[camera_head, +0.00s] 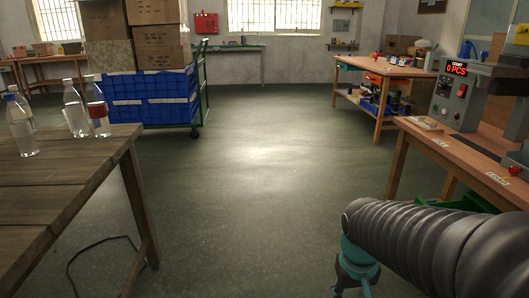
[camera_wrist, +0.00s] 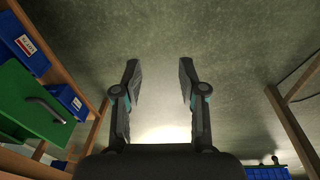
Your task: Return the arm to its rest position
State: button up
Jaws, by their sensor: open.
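My gripper (camera_wrist: 158,82) is open and empty in the wrist view, with its two dark fingers apart and bare floor behind them. In the head view my arm, in a ribbed grey sleeve, comes in at the lower right beside the printer table. The pad printer (camera_head: 460,95) stands on the wooden table (camera_head: 455,155) at the right, with a red display reading 0 PCS.
A wooden table (camera_head: 60,170) at the left holds several clear bottles (camera_head: 75,110). A cart with blue crates (camera_head: 150,97) and boxes stands behind. Green floor (camera_head: 270,170) lies open between. A green drawer (camera_wrist: 35,100) and blue bins (camera_wrist: 65,97) are at left in the wrist view.

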jog(key=s+a+r+t, duration=0.2)
jog(key=s+r+t, duration=0.2)
jog(key=s+r, duration=0.3)
jog(key=shift+r+t+y, duration=0.3)
jog(key=shift+r+y, duration=0.1)
jog(key=shift+r, duration=0.4)
